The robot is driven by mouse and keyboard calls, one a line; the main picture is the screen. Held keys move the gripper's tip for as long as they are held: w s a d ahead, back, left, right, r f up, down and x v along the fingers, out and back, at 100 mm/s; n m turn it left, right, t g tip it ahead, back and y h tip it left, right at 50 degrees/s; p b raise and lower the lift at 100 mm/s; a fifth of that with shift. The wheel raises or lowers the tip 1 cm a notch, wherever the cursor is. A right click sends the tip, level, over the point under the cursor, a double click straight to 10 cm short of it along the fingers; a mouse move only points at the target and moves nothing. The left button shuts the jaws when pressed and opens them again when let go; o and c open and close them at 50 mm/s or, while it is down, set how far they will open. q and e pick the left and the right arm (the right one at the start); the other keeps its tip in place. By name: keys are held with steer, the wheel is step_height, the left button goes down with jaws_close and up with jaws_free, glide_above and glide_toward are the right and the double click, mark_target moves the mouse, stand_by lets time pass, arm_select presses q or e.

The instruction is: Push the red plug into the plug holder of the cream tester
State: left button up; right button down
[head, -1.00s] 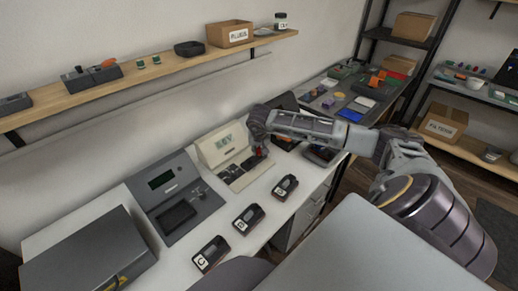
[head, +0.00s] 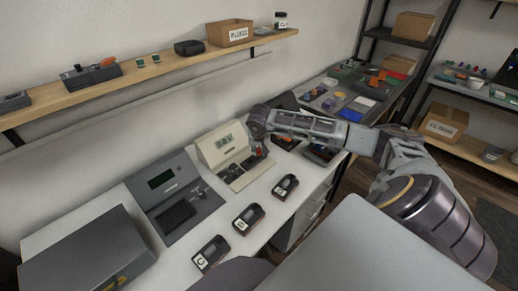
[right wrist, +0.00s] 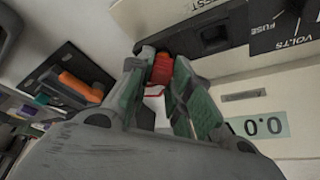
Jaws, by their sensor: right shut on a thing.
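The cream tester (head: 219,146) stands on the white bench against the wall, with a lit display on its upright face. My right gripper (head: 259,151) is over the right side of its base. In the right wrist view my right gripper (right wrist: 160,84) is shut on the red plug (right wrist: 161,69), which sits between the fingertips. The dark plug holder (right wrist: 207,38) is close beside the fingertips there. The plug's front end is hidden, so I cannot tell if it touches or enters the holder. The display (right wrist: 262,127) reads about 0.0. My left gripper is not in view.
A dark grey tester (head: 172,199) stands left of the cream one. Several small black labelled units (head: 248,219) lie along the bench's front. A large grey case (head: 88,252) fills the left end. Dark trays and an orange-handled tool (right wrist: 78,86) lie to the right.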

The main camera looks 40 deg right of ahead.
steer(key=shift+f+b, duration=0.4)
steer(key=shift+f, duration=0.05)
stand_by(1.1)
steer(key=c, duration=0.9)
jaws_free()
steer(key=shift+c, duration=0.2)
steer(key=shift+r+p, duration=0.75)
steer(key=shift+r, duration=0.8)
stand_by(0.4)
steer(key=shift+r, duration=0.1)
steer(key=shift+r+p, duration=1.7)
steer(key=shift+r, duration=1.2)
